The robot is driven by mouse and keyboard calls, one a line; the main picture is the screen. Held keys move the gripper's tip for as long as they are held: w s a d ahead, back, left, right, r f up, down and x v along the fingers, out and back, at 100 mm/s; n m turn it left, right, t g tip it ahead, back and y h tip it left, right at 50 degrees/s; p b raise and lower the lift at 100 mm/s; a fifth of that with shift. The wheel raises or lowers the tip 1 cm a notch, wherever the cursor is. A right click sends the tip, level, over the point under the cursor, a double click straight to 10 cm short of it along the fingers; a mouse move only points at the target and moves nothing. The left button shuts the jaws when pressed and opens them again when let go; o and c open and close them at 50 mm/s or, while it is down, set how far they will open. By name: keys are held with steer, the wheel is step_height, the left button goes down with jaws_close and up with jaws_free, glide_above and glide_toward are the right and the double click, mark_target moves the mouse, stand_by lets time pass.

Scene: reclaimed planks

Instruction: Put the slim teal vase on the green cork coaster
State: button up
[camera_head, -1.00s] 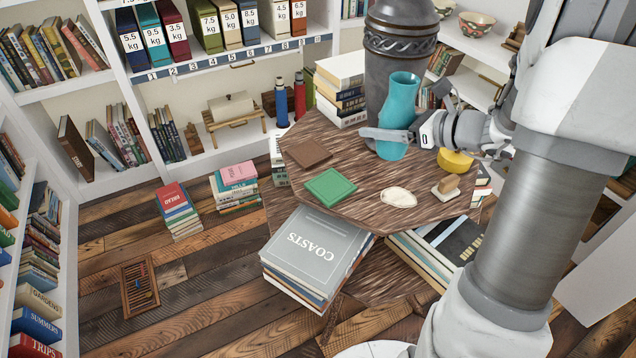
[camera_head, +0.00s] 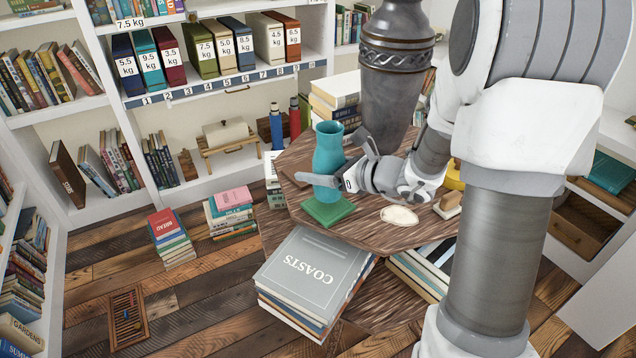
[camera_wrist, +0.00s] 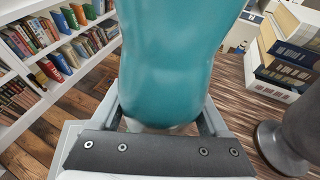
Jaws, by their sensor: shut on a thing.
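The slim teal vase (camera_head: 328,150) is upright in the head view, with my gripper (camera_head: 330,182) shut around its lower body. In the wrist view the vase (camera_wrist: 170,60) fills the middle between the fingers. The green cork coaster (camera_head: 328,213) lies on the wooden table directly below the vase in the head view. The vase's base appears over the coaster; my fingers partly hide the vase's lower part, and I cannot tell whether the base touches the coaster.
The tabletop (camera_head: 372,222) also bears a white oval item (camera_head: 399,215), a brush-like block (camera_head: 448,204) and a yellow round thing (camera_head: 454,176). A large dark urn (camera_head: 393,80) stands close behind my gripper. A book stack (camera_head: 335,95) is at the back. The brown coaster is mostly hidden.

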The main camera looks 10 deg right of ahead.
steer(key=shift+f+b, duration=0.45)
steer(key=shift+f, duration=1.05)
steer(key=shift+f, duration=0.15)
steer(key=o, duration=1.6)
steer(key=shift+c, duration=0.2)
steer(key=shift+s+d+r, duration=0.15)
steer(key=shift+d+r, duration=0.1)
steer(key=shift+r, duration=0.05)
steer(key=p+v, duration=0.2)
steer(key=v, duration=0.9)
steer(key=shift+s+d+p, duration=0.15)
steer(key=shift+d+p, duration=0.05)
steer(key=shift+p, duration=0.2)
